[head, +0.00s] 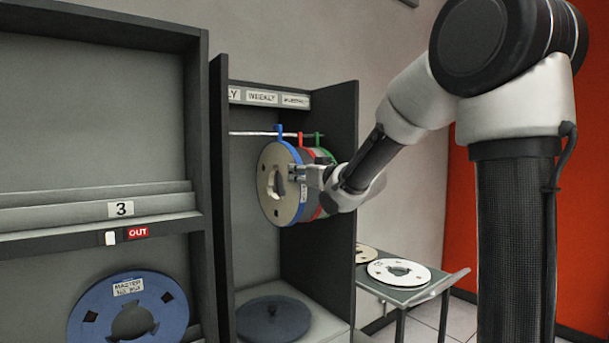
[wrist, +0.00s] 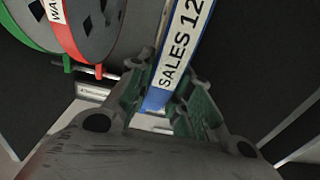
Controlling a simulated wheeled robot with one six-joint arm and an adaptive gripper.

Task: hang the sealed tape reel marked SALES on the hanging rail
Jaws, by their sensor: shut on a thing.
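The SALES reel (head: 270,190) is a grey disc with a blue band and blue hook tab, upright inside the open cabinet. Its white SALES label (wrist: 182,45) shows in the wrist view. My gripper (head: 298,172) is shut on this reel's rim, with its green-padded fingers (wrist: 165,92) either side of the blue band. The hanging rail (head: 252,133) runs across the cabinet under the header labels. The blue tab overlaps the rail in the head view; I cannot tell whether it is hooked over it.
A red-banded reel (wrist: 65,30) and a green-banded reel (wrist: 25,25) hang beside the held reel. Dark cabinet walls stand close on both sides. A dark disc (head: 272,318) lies on the cabinet floor. A blue reel (head: 90,312) stands at left; a side table (head: 440,283) holds flat reels.

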